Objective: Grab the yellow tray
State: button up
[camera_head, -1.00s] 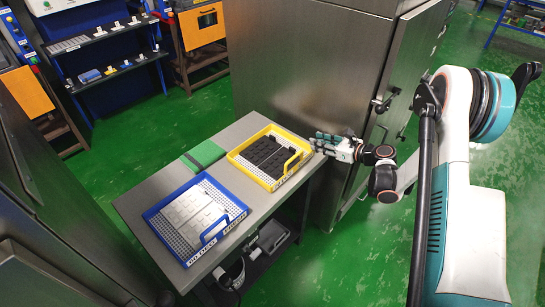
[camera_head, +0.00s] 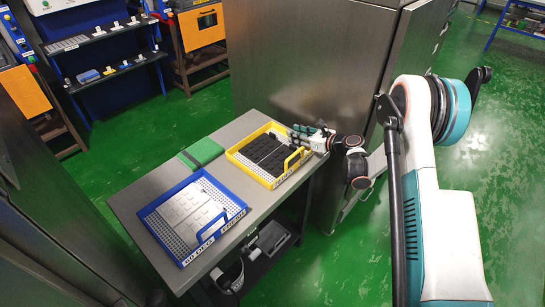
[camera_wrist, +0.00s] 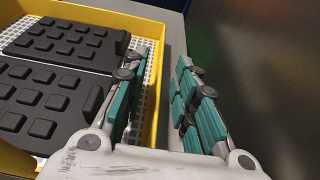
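The yellow tray (camera_head: 239,152) sits on the grey table with black studded blocks (camera_head: 265,155) in it. It fills the left of the wrist view, where its yellow far wall (camera_wrist: 130,12) shows. My gripper (camera_head: 296,131) is at the tray's right rear side. In the wrist view my gripper (camera_wrist: 160,80) is open, with its teal-padded fingers apart. The left finger is over the inside of the tray and the right finger is outside it. The tray's side wall lies between them. Whether either finger touches the wall is not clear.
A blue tray (camera_head: 150,217) with pale blocks stands on the table (camera_head: 125,200) to the left. A green block (camera_head: 202,152) lies behind them. A tall steel cabinet (camera_head: 300,70) stands close behind my gripper. Bins sit on the lower shelf.

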jog(key=shift+r, duration=0.1)
grip_shut()
jog(key=shift+r, duration=0.15)
